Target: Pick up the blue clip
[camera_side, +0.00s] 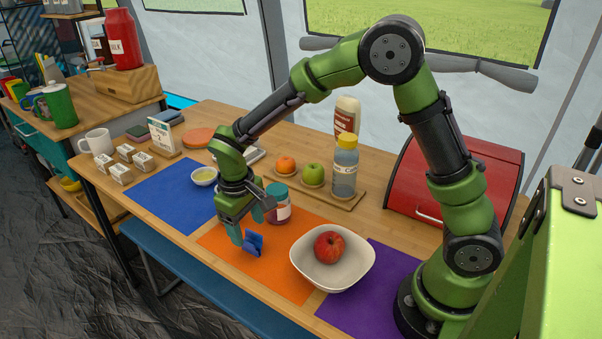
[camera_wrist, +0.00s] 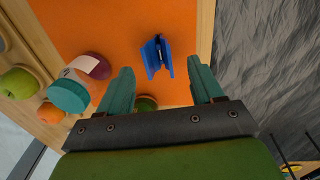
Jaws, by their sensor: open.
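The blue clip (camera_side: 253,244) stands on the orange mat (camera_side: 285,279), near the table's front edge. In the wrist view the blue clip (camera_wrist: 156,56) shows beyond the fingertips, between the lines of the two fingers. My gripper (camera_side: 254,226) is open and empty, with teal fingers, just above and beside the clip in the side view. In the wrist view my gripper (camera_wrist: 164,78) has its two fingers wide apart, with the clip apart from both.
A teal-lidded jar (camera_side: 278,204) stands close behind my gripper; the jar (camera_wrist: 70,93) is left of the fingers in the wrist view. A white bowl (camera_side: 362,258) with a red apple (camera_side: 329,246) is to the right. Bottles and fruit stand behind. The blue mat (camera_side: 172,196) is largely clear.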

